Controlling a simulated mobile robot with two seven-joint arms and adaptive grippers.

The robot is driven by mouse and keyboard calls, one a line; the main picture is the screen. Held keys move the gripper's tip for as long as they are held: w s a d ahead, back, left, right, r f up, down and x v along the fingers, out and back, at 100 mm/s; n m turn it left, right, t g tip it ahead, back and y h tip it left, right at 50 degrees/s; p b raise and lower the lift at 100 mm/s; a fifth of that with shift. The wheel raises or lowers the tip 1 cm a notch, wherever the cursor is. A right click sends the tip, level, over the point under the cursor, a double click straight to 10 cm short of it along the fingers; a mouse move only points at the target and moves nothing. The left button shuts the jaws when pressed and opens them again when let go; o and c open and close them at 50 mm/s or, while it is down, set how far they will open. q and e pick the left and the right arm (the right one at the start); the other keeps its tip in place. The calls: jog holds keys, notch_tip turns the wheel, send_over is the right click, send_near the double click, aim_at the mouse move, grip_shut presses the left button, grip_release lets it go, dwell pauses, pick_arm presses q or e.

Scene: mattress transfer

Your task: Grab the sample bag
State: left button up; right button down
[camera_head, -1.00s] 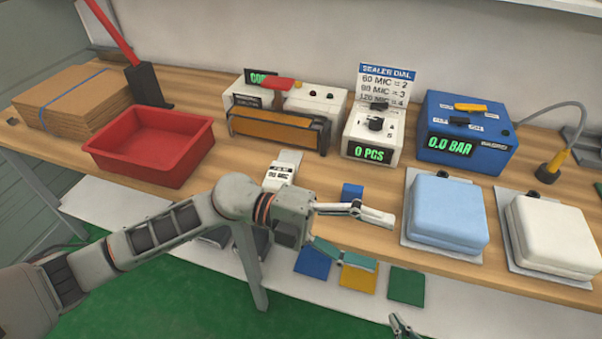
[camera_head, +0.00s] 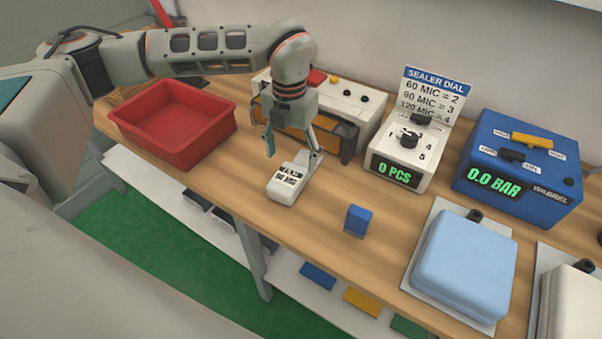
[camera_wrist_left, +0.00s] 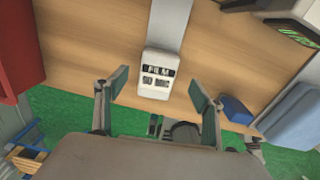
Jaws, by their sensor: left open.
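A white packet, which looks like the sample bag (camera_head: 287,185), lies on the wooden bench (camera_head: 330,215) in front of the sealing machine. In the left wrist view the bag (camera_wrist_left: 156,74) has dark labels; one reads FILM, and the number on the other is hard to read. A grey strip runs back from it. My left gripper (camera_head: 292,152) is open above the bag's far part in the head view. In the wrist view its two fingers (camera_wrist_left: 158,95) stand apart on either side of the bag's near end, with no visible contact. My right gripper is not in view.
A red tray (camera_head: 170,155) stands left of the bag. A small blue block (camera_head: 358,221) sits to the right. Behind are the sealer (camera_head: 345,101), the dial box (camera_head: 402,157) and the blue pressure box (camera_head: 520,170). A light blue cushion (camera_head: 465,262) lies at right.

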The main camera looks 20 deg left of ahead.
aim_at(290, 173)
pick_arm(q)
jog(key=shift+s+f, duration=0.2)
jog(key=shift+f, duration=0.1)
notch_tip(290, 173, down, 2)
jog(key=shift+s+f, duration=0.15)
notch_tip(290, 173, down, 4)
jog(key=shift+a+r, duration=0.15)
jog(key=shift+r, duration=0.1)
jog(key=shift+w+f, duration=0.25)
jog(key=shift+f, duration=0.2)
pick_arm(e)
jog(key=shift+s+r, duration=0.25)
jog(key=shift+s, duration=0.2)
pick_arm(q)
jog(key=c, duration=1.3)
